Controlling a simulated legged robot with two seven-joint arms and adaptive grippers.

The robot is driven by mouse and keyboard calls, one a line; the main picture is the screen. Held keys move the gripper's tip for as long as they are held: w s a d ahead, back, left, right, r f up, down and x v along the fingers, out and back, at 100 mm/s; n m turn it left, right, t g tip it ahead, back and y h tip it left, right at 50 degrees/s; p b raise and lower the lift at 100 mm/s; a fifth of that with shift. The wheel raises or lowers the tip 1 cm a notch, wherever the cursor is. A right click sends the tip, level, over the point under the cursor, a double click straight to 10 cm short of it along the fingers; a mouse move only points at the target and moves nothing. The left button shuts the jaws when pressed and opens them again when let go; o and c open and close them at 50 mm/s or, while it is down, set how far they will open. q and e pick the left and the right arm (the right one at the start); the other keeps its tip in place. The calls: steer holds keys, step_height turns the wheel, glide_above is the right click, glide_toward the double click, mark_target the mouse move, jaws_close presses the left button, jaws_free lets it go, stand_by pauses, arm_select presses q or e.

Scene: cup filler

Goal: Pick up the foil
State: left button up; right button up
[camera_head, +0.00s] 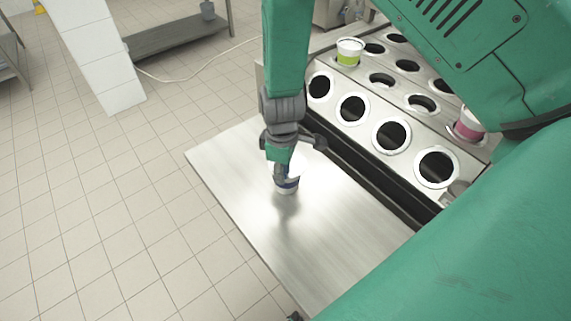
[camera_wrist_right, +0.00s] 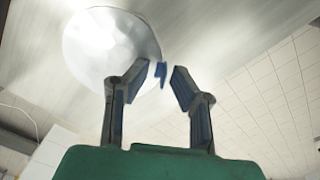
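A round, shiny white foil (camera_wrist_right: 98,48) shows large at the upper left of the right wrist view, beside my fingers. A small blue piece (camera_wrist_right: 161,74), perhaps its tab, shows in the gap between the fingertips. My right gripper (camera_wrist_right: 165,80) is open, with a clear gap between its fingers. In the head view my right gripper points down over the metal table, and a small white and blue round thing (camera_head: 287,187) is at its fingertips. The gripper partly hides it, and contact cannot be told. My left gripper is not clearly in view.
A bare steel table (camera_head: 290,245) lies under the gripper. To its right is a cup filler plate (camera_head: 400,106) with several round holes. A white and green cup (camera_head: 349,52) and a pink and white cup (camera_head: 468,124) sit in it. Tiled floor lies left.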

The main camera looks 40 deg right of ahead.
steer(key=shift+d, duration=0.15)
jaws_close()
